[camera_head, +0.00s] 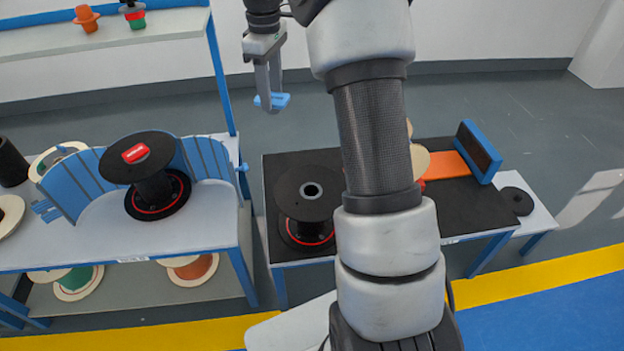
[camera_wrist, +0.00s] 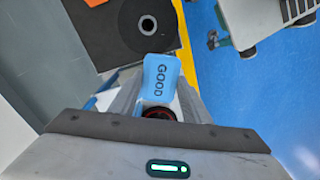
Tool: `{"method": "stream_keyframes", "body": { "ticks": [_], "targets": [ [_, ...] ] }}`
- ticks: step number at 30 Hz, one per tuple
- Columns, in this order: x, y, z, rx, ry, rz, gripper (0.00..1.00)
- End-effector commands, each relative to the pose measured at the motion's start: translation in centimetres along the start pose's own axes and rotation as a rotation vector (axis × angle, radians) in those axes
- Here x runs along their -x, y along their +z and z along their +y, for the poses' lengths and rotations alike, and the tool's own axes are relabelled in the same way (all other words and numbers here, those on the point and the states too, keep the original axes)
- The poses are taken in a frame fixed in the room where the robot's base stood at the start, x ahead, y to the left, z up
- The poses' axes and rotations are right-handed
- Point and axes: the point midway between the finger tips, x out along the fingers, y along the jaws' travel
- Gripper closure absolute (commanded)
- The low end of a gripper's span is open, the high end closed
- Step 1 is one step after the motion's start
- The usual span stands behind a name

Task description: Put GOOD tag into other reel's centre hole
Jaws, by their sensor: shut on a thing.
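My gripper (camera_head: 268,92) hangs in the upper middle of the head view, shut on the blue GOOD tag (camera_head: 278,101). In the wrist view the tag (camera_wrist: 160,72) sits between the fingers, with the word GOOD readable. A black reel (camera_head: 290,187) with an open centre hole (camera_head: 311,190) stands upright on the dark-topped table; the gripper is above and apart from it. Another black reel (camera_head: 153,169) stands on the left table, with a red tag (camera_head: 136,153) lying on its top, covering the centre.
A curved blue slatted fence (camera_head: 72,183) stands around the left reel. My arm hides part of the dark-topped table (camera_head: 462,206), which also carries an orange strip (camera_head: 447,164) and a blue-edged block (camera_head: 478,150). A shelf (camera_head: 128,35) with small coloured parts stands at upper left.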

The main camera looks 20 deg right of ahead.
Motion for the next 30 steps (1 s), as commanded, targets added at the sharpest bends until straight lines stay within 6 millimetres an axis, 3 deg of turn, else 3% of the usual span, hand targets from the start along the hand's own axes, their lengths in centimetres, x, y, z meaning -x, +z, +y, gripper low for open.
{"method": "stream_keyframes", "body": {
  "ticks": [1,6,12,15,21,30],
  "targets": [
    [-4.1,0.5,0.8,-0.100,-0.006,-0.005,0.79],
    [-13.8,2.4,3.2,-0.469,-0.004,-0.006,0.79],
    [-23.7,5.2,5.2,-0.859,-0.002,-0.006,0.79],
    [-26.9,6.3,5.7,-1.001,-0.001,-0.004,0.79],
    [-30.0,7.6,6.2,-1.144,0.000,0.000,0.79],
    [-31.7,7.7,6.2,-1.159,-0.001,-0.001,0.79]
  ]
}}
